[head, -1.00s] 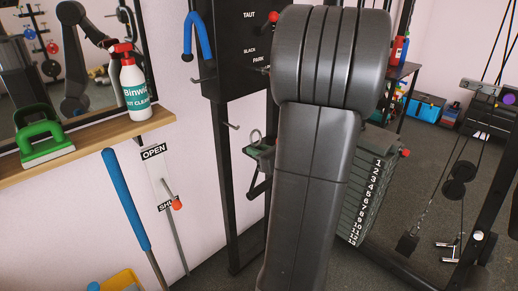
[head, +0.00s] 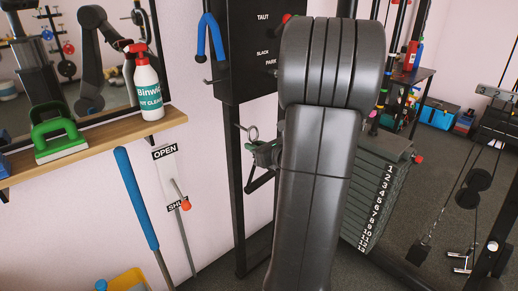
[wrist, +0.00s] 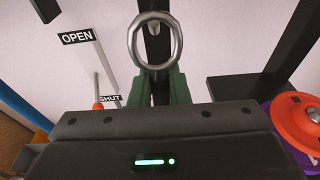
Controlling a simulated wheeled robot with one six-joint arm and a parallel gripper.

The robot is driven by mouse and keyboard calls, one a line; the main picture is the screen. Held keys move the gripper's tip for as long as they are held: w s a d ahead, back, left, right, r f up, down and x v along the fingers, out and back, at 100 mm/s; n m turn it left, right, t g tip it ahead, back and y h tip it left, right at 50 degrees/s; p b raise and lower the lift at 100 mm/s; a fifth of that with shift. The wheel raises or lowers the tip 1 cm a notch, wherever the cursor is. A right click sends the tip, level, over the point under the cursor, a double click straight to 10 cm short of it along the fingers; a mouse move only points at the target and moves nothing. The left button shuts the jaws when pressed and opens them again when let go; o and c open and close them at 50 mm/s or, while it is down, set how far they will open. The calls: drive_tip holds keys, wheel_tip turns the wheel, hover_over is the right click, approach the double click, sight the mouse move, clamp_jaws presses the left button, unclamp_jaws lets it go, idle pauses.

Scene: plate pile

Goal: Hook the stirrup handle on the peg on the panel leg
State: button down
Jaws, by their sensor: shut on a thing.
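My gripper (head: 266,153) has green fingers, and they are shut on the stirrup handle. Its metal ring (head: 252,132) stands up above the fingers, and its dark loop (head: 259,183) hangs below. In the wrist view the ring (wrist: 134,45) is upright between the green fingers (wrist: 154,90). The black panel leg (head: 235,180) is just left of the handle in the head view. Its small peg (head: 239,126) points toward the ring. In the wrist view the peg tip (wrist: 154,28) shows through the ring's opening; whether it has entered the ring I cannot tell.
The panel (head: 243,60) above carries a blue hook-shaped handle (head: 211,38) and a lower hook. A numbered weight stack (head: 375,190) stands right of my arm. A shelf (head: 95,143) with a spray bottle (head: 148,90) and an OPEN/SHUT lever (head: 179,190) are left.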

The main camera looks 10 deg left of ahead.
drive_tip(key=shift+f+b+x, duration=0.15)
drive_tip(key=shift+b+x, duration=0.15)
drive_tip(key=shift+x, duration=0.65)
drive_tip(key=shift+f+b+x, duration=0.1)
drive_tip(key=shift+b+x, duration=0.15)
drive_tip(key=shift+x, duration=0.7)
drive_tip(key=c, duration=1.3)
unclamp_jaws()
drive_tip(key=shift+s, duration=0.1)
drive_tip(key=p+v, duration=0.2)
drive_tip(key=v, duration=1.1)
drive_tip(key=shift+s+d, duration=0.3)
drive_tip(key=shift+a, duration=0.1)
